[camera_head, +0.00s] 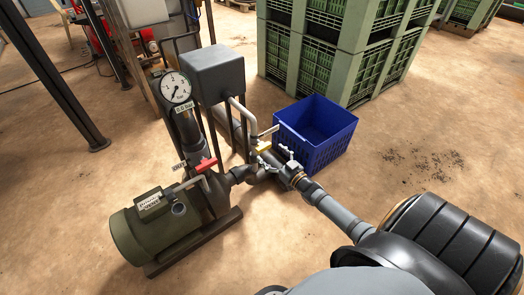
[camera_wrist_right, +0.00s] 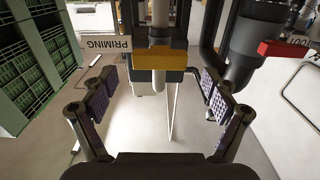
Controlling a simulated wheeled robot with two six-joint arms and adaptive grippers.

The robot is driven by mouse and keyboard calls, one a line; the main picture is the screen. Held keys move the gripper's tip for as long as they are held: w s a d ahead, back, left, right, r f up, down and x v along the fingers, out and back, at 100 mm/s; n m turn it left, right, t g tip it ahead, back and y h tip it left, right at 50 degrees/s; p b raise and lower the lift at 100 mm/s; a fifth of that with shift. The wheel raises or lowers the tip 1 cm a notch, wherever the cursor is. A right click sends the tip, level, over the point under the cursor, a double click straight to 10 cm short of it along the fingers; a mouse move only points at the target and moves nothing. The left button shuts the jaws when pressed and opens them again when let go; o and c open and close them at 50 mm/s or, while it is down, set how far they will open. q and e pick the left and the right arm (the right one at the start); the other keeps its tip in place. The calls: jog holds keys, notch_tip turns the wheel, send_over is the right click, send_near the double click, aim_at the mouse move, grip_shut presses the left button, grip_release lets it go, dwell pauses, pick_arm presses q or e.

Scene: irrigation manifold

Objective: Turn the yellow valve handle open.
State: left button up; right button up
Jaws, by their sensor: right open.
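The yellow valve handle (camera_head: 264,146) sits on the pipework beside the pump, close beyond my right gripper (camera_head: 277,160). The handle shows ahead of the fingers, and I see no contact. My left gripper is not in view.
A red handle (camera_head: 205,164) is on the pump pipe to the left. A green pump (camera_head: 155,229), pressure gauge (camera_head: 175,88) and grey box (camera_head: 213,75) stand around it. A blue crate (camera_head: 325,145) and stacked green crates (camera_head: 335,45) stand behind. Floor at right is open.

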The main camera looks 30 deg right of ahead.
aim_at(265, 149)
jog(key=w+b, duration=0.1)
jog(key=w, duration=0.4)
jog(key=shift+a+f, duration=0.1)
jog(key=shift+a, duration=0.05)
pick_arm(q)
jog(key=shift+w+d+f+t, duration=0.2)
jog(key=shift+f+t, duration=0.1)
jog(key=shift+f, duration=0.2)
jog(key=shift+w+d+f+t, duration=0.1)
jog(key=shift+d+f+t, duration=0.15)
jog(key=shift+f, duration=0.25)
pick_arm(e)
jog(key=c, duration=1.2)
jog(key=shift+o, duration=0.2)
